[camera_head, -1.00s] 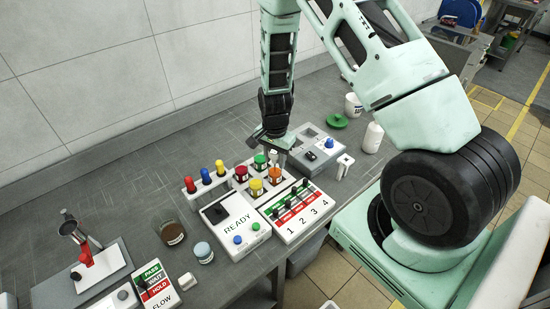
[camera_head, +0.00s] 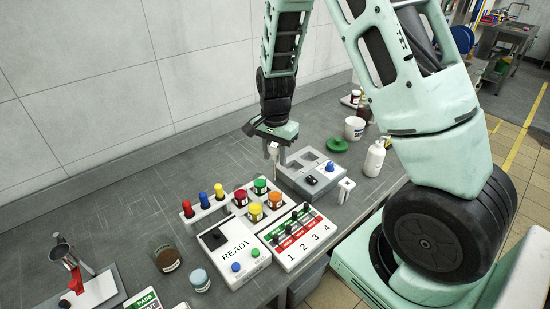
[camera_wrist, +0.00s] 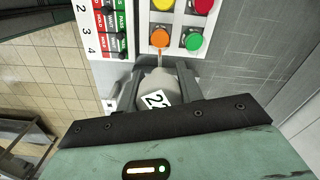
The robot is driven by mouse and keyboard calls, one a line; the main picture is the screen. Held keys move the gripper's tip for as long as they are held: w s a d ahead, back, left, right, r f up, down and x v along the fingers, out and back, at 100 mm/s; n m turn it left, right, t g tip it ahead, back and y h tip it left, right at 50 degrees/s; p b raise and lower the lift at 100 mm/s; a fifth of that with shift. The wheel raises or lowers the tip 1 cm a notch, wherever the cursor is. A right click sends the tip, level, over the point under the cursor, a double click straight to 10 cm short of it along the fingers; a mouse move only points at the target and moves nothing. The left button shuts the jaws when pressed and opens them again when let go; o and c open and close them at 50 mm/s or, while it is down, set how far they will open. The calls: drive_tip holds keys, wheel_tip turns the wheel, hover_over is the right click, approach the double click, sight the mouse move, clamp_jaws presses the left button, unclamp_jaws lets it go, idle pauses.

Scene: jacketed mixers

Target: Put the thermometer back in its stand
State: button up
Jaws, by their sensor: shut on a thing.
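My gripper (camera_head: 273,153) hangs above the bench, behind the panel with coloured caps. It is shut on the thermometer, a pale body with a "22" label (camera_wrist: 157,90) in the wrist view. Its thin metal probe sticks out past the fingers, toward the orange cap in that picture. In the head view only a small pale part of the thermometer (camera_head: 273,148) shows below the jaws. A small white upright holder (camera_head: 345,188) stands at the right of the grey unit; it looks like the stand, but I cannot be sure.
The grey unit (camera_head: 302,178) with square recesses is just right of my gripper. In front are jars with coloured caps (camera_head: 256,213), the READY box (camera_head: 238,252) and a numbered slider panel (camera_head: 298,240). A white bottle (camera_head: 375,158) stands at right.

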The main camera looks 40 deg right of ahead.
drive_tip(key=shift+r+p, duration=3.65)
drive_tip(key=shift+r, duration=0.8)
drive_tip(key=shift+f, duration=0.1)
